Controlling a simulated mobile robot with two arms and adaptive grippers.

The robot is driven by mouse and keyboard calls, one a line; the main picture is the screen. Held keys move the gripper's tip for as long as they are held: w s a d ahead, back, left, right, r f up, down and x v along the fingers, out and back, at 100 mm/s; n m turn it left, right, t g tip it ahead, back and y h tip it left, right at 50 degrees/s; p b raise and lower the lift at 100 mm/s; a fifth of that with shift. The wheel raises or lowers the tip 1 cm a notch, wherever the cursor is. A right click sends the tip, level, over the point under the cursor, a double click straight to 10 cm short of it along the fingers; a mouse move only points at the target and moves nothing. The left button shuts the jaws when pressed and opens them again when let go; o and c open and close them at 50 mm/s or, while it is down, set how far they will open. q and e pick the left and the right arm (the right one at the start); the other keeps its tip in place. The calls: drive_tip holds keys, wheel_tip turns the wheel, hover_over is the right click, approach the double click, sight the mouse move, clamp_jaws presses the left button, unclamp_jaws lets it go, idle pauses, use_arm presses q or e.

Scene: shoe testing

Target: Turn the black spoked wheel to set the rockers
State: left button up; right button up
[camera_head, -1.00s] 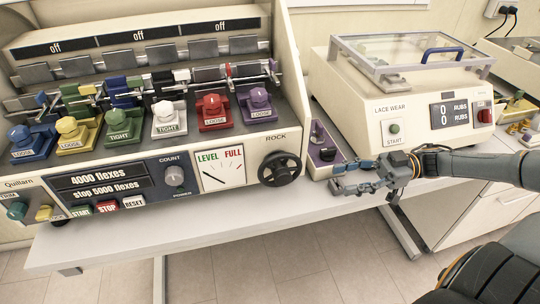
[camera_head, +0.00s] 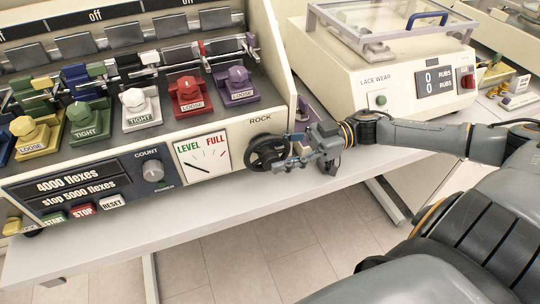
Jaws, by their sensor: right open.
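The black spoked wheel (camera_head: 262,152) is on the front panel of the flexing machine, under the word ROCK. My right gripper (camera_head: 286,164) is open, with its fingers at the wheel's right side and partly in front of it. I cannot tell whether the fingers touch the rim. The LEVEL/FULL dial (camera_head: 203,156) is left of the wheel, its needle toward the lower left. The rockers (camera_head: 127,66) sit in a row behind the coloured clamps. My left gripper is not in view.
The purple clamp (camera_head: 237,85) and red clamp (camera_head: 188,97) read LOOSE; the white (camera_head: 140,108) and green (camera_head: 89,121) read TIGHT. The display (camera_head: 72,185) reads 4000 flexes, stop 5000 flexes. The LACE WEAR machine (camera_head: 390,75) stands at the right. The table's front edge (camera_head: 200,215) is clear.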

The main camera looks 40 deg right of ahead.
drive_tip(key=shift+w+a, duration=0.1)
drive_tip(key=shift+a, duration=0.5)
drive_tip(key=shift+w+a, duration=0.1)
drive_tip(key=shift+a, duration=0.25)
drive_tip(key=shift+w+f, duration=0.1)
drive_tip(key=c, duration=1)
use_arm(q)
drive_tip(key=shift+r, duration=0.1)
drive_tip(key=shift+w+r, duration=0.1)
